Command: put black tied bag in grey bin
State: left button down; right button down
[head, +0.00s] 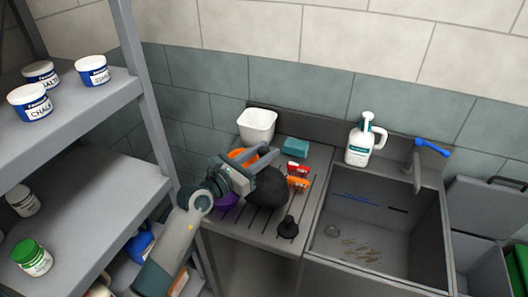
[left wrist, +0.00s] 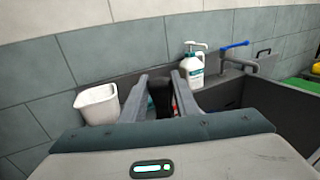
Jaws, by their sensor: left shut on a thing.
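The black tied bag (head: 268,188) is a dark rounded lump over the ribbed drainboard left of the sink. My left gripper (head: 262,160) is at its top, shut on it. I cannot tell whether the bag still touches the drainboard. In the left wrist view, the fingers (left wrist: 163,88) stand with a dark patch between them; most of the bag is hidden there. A grey bin (head: 478,248) stands right of the sink, partly cut by the frame, with a grey lid (head: 485,205) and black handle raised behind it. My right gripper is not in view.
On the drainboard are a white tub (head: 257,125), a teal sponge (head: 295,147), red and orange items (head: 298,177) and a black plug-like thing (head: 288,227). A white pump bottle (head: 360,142) and tap (head: 416,165) stand behind the sink (head: 375,225). Shelves (head: 75,125) with tubs are left.

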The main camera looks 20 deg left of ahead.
pick_arm(q)
jog(key=shift+f, duration=0.3)
jog(key=c, duration=1.4)
grip_release()
jog(key=shift+f, duration=0.1)
jog(key=shift+s+a, duration=0.15)
jog(key=shift+s, duration=0.15)
jog(key=shift+b+v, duration=1.85)
jog(key=shift+v, duration=3.8)
